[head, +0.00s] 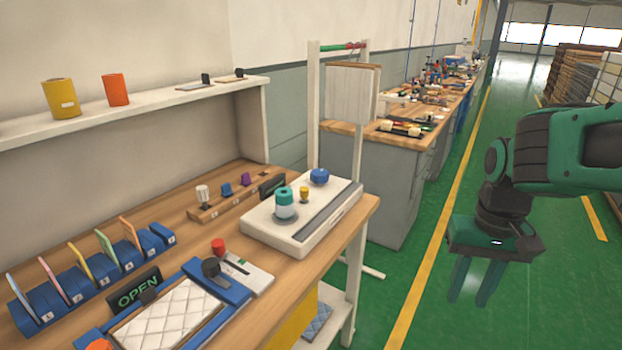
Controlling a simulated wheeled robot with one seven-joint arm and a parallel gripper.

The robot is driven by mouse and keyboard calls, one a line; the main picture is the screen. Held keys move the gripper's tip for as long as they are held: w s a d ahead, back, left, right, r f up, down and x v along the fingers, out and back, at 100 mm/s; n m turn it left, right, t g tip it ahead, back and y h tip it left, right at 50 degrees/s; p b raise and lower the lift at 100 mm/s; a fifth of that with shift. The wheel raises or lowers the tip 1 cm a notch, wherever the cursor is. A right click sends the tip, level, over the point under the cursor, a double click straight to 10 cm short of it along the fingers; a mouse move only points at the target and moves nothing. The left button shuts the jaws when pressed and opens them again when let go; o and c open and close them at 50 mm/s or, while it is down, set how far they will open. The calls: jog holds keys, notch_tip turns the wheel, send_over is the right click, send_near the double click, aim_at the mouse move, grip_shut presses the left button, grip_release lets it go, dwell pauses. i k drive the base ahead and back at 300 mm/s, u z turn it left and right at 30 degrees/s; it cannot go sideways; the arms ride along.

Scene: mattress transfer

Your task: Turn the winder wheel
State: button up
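A white machine (258,228) with a dark grey strip stands at the right end of the wooden workbench. On its top are a teal and white spool-like part (285,204), a small yellow part (304,194) and a blue round knob (319,177). No part is marked as the winder wheel; the blue knob may be it, but I cannot tell for sure. My gripper (468,302) points down over the green floor, right of the bench and well apart from the machine. Its two fingers are apart with nothing between them.
The workbench (353,212) also bears a quilted white pad (168,315) in a blue frame, an OPEN sign (139,287), a red knob (218,245) and a blue card rack (85,280). A white post frame (313,110) stands behind the machine. Floor around my gripper is clear.

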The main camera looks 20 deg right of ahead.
aim_at(320, 176)
jog(key=k, duration=1.15)
jog(key=z, duration=0.45)
jog(key=i, duration=2.15)
jog(key=u, duration=0.6)
